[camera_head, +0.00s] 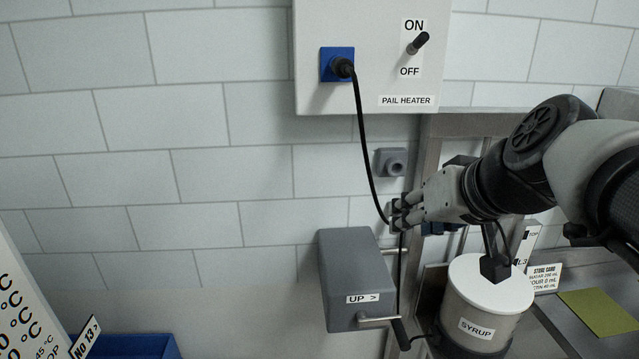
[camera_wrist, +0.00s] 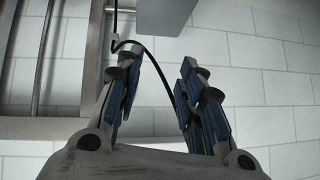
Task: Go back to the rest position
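My gripper (camera_head: 397,214) is in front of the tiled wall, its fingertips pointing left, close to the black cable (camera_head: 365,150). In the wrist view my gripper (camera_wrist: 160,75) shows its two blue-padded fingers apart, with nothing held. The cable (camera_wrist: 158,66) shows in the gap between the fingers there; whether it touches them I cannot tell. In the head view the cable hangs from a plug (camera_head: 342,67) in the blue socket (camera_head: 329,63) and runs down behind or beside my fingertips.
The pail heater box (camera_head: 350,20) has an ON/OFF lever (camera_head: 418,43). Below my gripper are a grey box marked UP (camera_head: 345,270) and a white-lidded syrup pail (camera_head: 490,282). A grey wall holder (camera_head: 391,162) sits just above the fingertips. A blue bin (camera_head: 130,347) is lower left.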

